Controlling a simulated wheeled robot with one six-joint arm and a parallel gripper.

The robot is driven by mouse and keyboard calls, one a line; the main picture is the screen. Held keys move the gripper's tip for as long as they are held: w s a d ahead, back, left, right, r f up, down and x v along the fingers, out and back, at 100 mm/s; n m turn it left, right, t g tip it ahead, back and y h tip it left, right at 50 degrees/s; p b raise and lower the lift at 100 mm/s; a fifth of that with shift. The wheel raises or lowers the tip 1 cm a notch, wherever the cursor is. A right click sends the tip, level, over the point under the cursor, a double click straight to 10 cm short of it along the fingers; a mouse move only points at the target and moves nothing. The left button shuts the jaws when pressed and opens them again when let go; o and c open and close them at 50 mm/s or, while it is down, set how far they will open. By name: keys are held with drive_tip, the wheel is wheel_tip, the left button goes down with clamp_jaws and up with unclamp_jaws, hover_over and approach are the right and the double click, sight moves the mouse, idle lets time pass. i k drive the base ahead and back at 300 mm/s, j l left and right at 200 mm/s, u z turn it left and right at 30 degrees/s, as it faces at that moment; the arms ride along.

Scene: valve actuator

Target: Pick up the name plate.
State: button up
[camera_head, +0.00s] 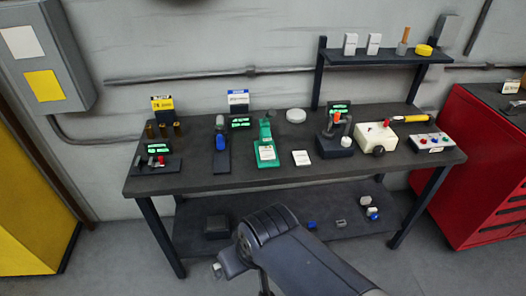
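A small white plate with faint dark print (302,158) lies flat on the dark workbench (215,181), near the middle of its front half; it looks like the name plate. Another white printed label (266,153) sits on the base of a green stand (265,134) just to its left, so I cannot be fully sure which is the name plate. The print is too small to read. My dark arm reaches up from the bottom of the picture in front of the bench. My gripper's fingers cannot be made out, and nothing of mine touches the plate.
A shelf (385,57) rises at the back right. The bench's front edge near the plate is clear.

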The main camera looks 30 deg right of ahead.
sight(267, 153)
drive_tip(key=i+j+z, duration=0.2)
drive_tip(key=i+z, duration=0.25)
drive_tip(key=i+j+z, duration=0.3)
drive_tip(key=z, duration=0.15)
